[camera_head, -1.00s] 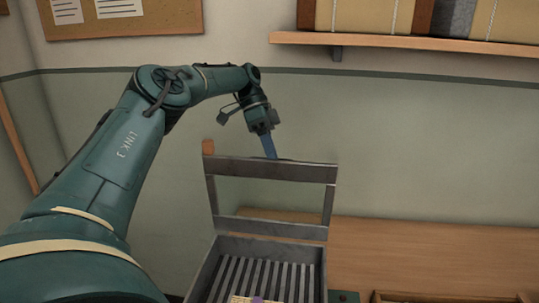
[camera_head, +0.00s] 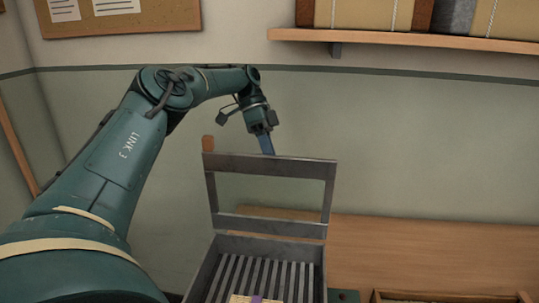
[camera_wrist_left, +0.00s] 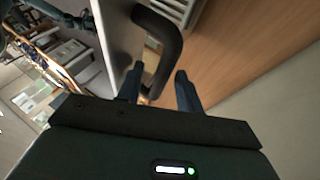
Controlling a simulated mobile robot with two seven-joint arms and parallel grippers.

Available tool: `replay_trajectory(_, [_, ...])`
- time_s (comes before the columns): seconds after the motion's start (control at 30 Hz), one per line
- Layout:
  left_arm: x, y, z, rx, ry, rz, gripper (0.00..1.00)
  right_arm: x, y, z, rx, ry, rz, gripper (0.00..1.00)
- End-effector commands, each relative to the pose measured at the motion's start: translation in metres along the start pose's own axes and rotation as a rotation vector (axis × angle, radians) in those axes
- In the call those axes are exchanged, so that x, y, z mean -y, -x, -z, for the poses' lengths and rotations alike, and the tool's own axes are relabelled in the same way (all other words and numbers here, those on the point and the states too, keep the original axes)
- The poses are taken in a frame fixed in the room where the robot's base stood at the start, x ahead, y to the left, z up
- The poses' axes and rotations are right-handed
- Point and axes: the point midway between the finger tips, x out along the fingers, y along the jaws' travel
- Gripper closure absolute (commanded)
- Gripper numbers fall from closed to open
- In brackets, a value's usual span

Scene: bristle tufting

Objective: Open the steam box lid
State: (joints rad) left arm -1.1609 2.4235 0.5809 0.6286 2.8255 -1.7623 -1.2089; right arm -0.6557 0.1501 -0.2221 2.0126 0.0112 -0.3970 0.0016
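The steam box (camera_head: 210,270) is a dark grey metal box with a slatted inside, at the bottom middle of the head view. Its lid (camera_head: 270,167) is a grey frame standing raised at the box's back edge, so the box is open. My left gripper (camera_head: 267,145) is at the lid's top edge, its fingertips partly hidden behind it. In the left wrist view, a dark curved handle (camera_wrist_left: 172,50) stands out from the lid. My left fingers (camera_wrist_left: 158,85) are apart there, with the handle's near end between them. My right gripper is not in view.
A pale block with a purple strip (camera_head: 256,298) lies in the box. A wooden bench top (camera_head: 430,250) extends right, with a wooden tray (camera_head: 450,294) at its front. A wall shelf (camera_head: 420,40) with boxes hangs at upper right.

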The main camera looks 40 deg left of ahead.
Motion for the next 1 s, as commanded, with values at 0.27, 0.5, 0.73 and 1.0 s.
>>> replay_trajectory(0.27, [-0.016,0.031,0.014,-0.004,-0.003,0.005,0.64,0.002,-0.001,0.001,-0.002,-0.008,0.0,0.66])
replay_trajectory(0.5, [-0.037,0.07,0.029,0.0,-0.001,0.003,0.64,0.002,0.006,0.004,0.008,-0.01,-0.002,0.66])
replay_trajectory(0.73, [-0.045,0.083,0.035,0.001,0.0,0.002,0.64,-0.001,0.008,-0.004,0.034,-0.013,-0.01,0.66])
replay_trajectory(1.0, [-0.045,0.083,0.034,0.001,0.0,0.001,0.64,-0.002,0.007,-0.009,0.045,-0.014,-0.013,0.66])
